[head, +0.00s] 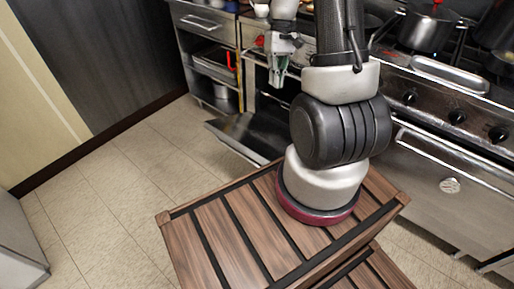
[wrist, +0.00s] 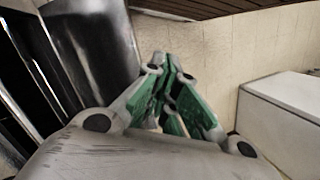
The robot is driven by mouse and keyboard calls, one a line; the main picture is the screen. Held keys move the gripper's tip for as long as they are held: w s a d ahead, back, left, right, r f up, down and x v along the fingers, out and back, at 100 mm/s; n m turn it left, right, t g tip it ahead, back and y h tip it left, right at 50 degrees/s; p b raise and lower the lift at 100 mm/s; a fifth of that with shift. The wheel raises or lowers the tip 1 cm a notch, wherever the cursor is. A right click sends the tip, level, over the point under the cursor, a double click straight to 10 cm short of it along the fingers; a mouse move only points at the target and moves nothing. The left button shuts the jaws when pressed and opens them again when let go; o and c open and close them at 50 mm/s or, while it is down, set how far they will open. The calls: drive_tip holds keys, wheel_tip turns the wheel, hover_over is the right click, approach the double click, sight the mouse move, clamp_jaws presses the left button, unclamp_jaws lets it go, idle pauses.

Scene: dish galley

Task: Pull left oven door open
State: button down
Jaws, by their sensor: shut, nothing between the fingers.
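The left oven door (head: 236,132) is tipped down and stands out from the stove front, with its inner face up, in the head view. My arm hides its right part. My gripper (head: 275,82) is above the door, near the dark oven opening, fingers pointing down. In the wrist view my gripper (wrist: 168,62) has its green fingertips together with nothing between them. A dark metal panel (wrist: 95,45), which looks like the oven door, lies left of the fingers and apart from them.
The right oven door (head: 450,185) is shut. A pot (head: 428,27) stands on the burners. A steel cabinet with a drawer (head: 203,24) and shelves is left of the stove. Tiled floor (head: 130,180) is clear at left. A white box-like unit (wrist: 285,115) shows in the wrist view.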

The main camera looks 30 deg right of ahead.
drive_tip(key=w+d+f+n+y, duration=0.1)
drive_tip(key=w+f, duration=0.2)
drive_tip(key=f, duration=0.7)
drive_tip(key=w+d+f+n+y, duration=0.1)
drive_tip(key=w+d+f, duration=0.15)
drive_tip(key=f, duration=0.75)
drive_tip(key=n, duration=0.3)
approach(255, 153)
drive_tip(key=shift+t, duration=0.4)
drive_tip(key=x, duration=0.7)
drive_tip(key=shift+s+d+r, duration=0.1)
drive_tip(key=shift+s, duration=0.25)
